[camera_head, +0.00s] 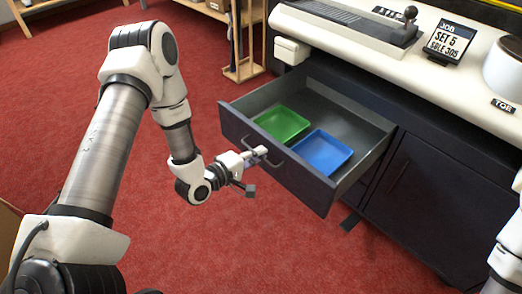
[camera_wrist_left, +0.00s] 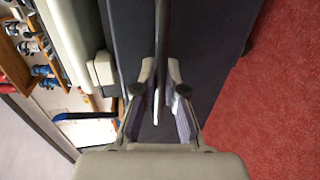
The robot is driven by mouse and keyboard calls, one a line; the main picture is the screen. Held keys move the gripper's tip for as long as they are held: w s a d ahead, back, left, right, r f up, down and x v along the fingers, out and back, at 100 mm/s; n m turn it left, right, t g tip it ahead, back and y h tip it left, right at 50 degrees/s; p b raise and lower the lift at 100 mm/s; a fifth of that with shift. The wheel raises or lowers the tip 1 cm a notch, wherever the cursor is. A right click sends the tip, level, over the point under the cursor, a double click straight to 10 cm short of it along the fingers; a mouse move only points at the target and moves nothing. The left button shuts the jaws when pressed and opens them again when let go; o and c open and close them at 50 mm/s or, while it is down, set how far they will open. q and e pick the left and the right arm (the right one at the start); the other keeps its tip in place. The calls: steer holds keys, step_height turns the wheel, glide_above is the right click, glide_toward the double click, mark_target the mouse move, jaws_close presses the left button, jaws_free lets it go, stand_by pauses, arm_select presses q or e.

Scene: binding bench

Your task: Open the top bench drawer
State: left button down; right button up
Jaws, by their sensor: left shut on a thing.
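The top bench drawer (camera_head: 287,172) is pulled well out of the dark bench in the head view. A green tray (camera_head: 282,123) and a blue tray (camera_head: 322,151) lie inside it. My left gripper (camera_head: 262,156) is at the bar handle (camera_head: 277,160) on the drawer front, shut on it. In the left wrist view the handle (camera_wrist_left: 161,60) runs between the two fingers (camera_wrist_left: 158,100), with the dark drawer front (camera_wrist_left: 195,40) behind it. My right gripper is out of view; only part of my right arm shows at the right edge.
The bench top (camera_head: 350,45) holds a grey device with a lever (camera_head: 350,18), a job sign (camera_head: 450,42) and a white round container (camera_head: 506,70). A closed cabinet door (camera_head: 425,195) is right of the drawer. A wooden rack (camera_head: 245,45) stands behind. Red floor is clear in front.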

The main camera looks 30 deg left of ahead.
arm_select(q)
steer(key=c, duration=1.2)
jaws_free()
steer(key=v, duration=1.2)
steer(key=shift+f, duration=0.1)
